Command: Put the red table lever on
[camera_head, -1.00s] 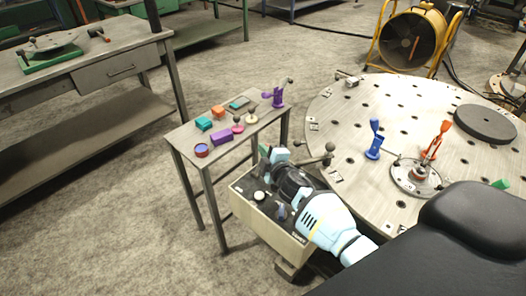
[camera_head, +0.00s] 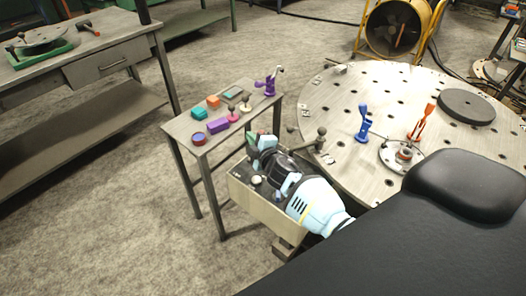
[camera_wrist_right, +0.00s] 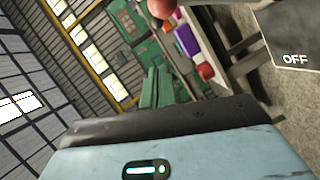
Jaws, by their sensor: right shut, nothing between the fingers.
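My right gripper (camera_head: 262,143) is over the far side of the control box (camera_head: 252,207), with its pale blue arm lying across the box. Its green fingers (camera_wrist_right: 155,88) are together and empty in the right wrist view. A reddish round knob (camera_wrist_right: 162,8) is cut off by the top edge there, apart from the fingers. A panel (camera_wrist_right: 298,38) marked OFF is at upper right. In the head view a lever with a dark ball knob (camera_head: 322,132) stands right of my gripper. Whether it is the red lever I cannot tell. My left gripper is not in view.
A small side table (camera_head: 178,128) with several coloured parts stands behind the box. The round perforated table (camera_head: 345,95) is close on the right, with a blue clamp (camera_head: 363,123) and an orange clamp (camera_head: 421,122). Open floor (camera_head: 110,215) lies to the left.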

